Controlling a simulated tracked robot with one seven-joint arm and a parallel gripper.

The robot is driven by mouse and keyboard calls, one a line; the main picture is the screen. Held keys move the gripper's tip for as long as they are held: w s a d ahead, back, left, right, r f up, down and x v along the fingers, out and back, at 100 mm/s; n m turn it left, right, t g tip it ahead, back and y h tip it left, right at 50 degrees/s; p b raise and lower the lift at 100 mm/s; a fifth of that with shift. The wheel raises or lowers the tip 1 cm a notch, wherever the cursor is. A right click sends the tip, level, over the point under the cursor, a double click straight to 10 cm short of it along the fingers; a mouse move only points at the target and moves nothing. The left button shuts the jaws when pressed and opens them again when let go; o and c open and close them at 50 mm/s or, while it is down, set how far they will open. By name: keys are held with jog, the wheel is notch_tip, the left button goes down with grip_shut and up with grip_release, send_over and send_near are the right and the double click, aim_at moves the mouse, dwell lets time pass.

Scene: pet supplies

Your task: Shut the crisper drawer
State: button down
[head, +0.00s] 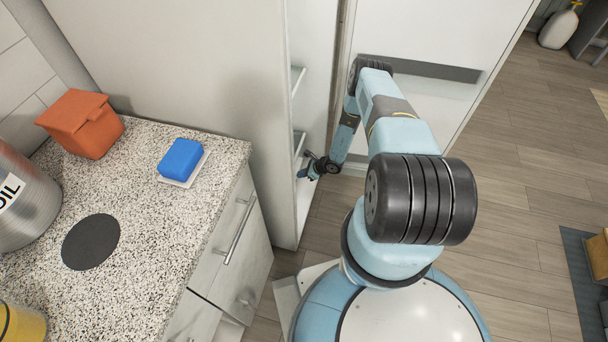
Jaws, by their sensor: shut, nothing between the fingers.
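A tall fridge (190,50) stands at the upper middle with its door (425,100) open to the right. Part of its white interior (312,45) shows, with edges of shelves inside. My gripper (303,173) is low at the fridge opening, beside the left inner wall, with its fingers pointing left into the fridge. It is shut and empty. I cannot make out the crisper drawer; the fridge side hides most of the interior. Whether my gripper touches anything inside is too small to tell.
A speckled counter (140,185) at left holds a red-orange container (82,123), a blue block (180,159) on a white dish, and a metal oil canister (22,205). Cabinet handles (240,230) stick out below the counter.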

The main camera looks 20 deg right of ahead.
jog(key=s+d+f+v, duration=0.1)
jog(key=f+v, duration=0.1)
jog(key=v, duration=1)
jog(key=shift+d+r, duration=0.25)
jog(key=shift+d, duration=0.4)
jog(key=shift+s, duration=0.15)
